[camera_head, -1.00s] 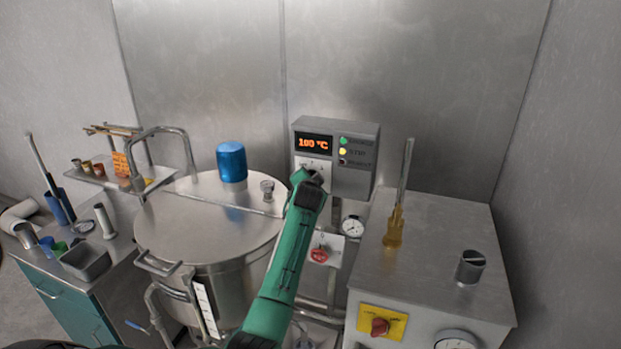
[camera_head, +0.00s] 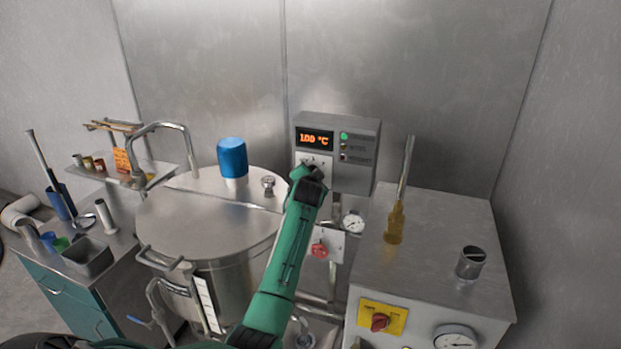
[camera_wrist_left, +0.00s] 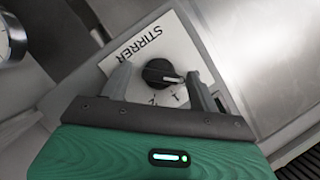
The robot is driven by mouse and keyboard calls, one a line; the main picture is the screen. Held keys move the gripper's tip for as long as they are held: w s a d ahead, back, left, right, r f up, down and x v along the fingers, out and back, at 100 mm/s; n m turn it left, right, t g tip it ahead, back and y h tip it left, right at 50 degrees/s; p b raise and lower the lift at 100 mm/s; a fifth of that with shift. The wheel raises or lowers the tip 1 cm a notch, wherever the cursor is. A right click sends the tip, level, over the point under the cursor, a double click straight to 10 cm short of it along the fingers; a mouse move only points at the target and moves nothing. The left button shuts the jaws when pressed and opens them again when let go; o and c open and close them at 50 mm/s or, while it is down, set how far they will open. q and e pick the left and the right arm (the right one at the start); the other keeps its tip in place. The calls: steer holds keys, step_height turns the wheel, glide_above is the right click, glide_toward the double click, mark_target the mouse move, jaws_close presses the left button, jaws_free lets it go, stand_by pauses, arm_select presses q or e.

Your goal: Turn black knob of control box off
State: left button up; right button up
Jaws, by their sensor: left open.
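The control box (camera_head: 356,187) hangs on the metal back wall, with an orange "100 °C" display (camera_head: 315,139). Its green lamp (camera_head: 344,136) is lit; the two lamps below look dark. In the left wrist view the black knob (camera_wrist_left: 162,72) sits on a white plate (camera_wrist_left: 146,45) marked "STIRRER", its white pointer line aimed toward the numbers 1 and 2. My left gripper (camera_wrist_left: 159,74) is open, with one finger on each side of the knob. I cannot tell whether the fingers touch it. In the head view my left gripper (camera_head: 308,176) hides the knob.
A lidded steel vessel (camera_head: 205,226) with a blue cap (camera_head: 232,158) stands left of my arm.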

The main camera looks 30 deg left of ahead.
arm_select(q)
steer(key=b+v, duration=0.4)
steer(key=v, duration=0.9)
steer(key=shift+s+d+b, duration=0.15)
steer(key=shift+s+b, duration=0.2)
steer(key=shift+b, duration=0.05)
